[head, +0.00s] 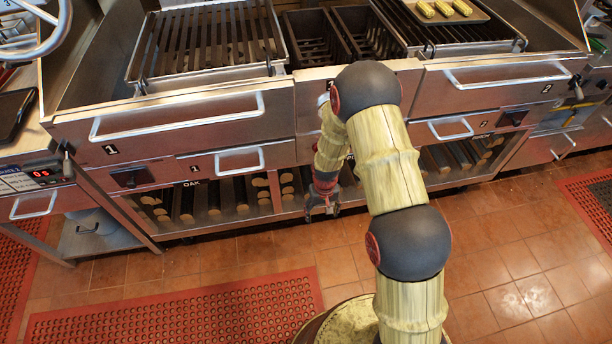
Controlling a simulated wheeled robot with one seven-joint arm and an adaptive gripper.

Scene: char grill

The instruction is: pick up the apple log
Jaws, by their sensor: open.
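Cut logs lie in the low rack under the grill, with their round ends facing out. One group (213,198) lies under the label "OAK" at the left. A smaller stack (288,190) is in the middle, just left of my gripper, and more logs (455,157) lie at the right. I cannot tell which is the apple log; no apple label is readable. My gripper (322,208) is open and points down in front of the middle of the rack, low over the floor. My arm hides part of the rack behind it.
The steel grill front has drawer handles (178,117) above the rack. A tray of corn (448,12) sits on the right grate. Red mats (180,317) lie on the tiled floor, with bare tiles (500,285) at the right.

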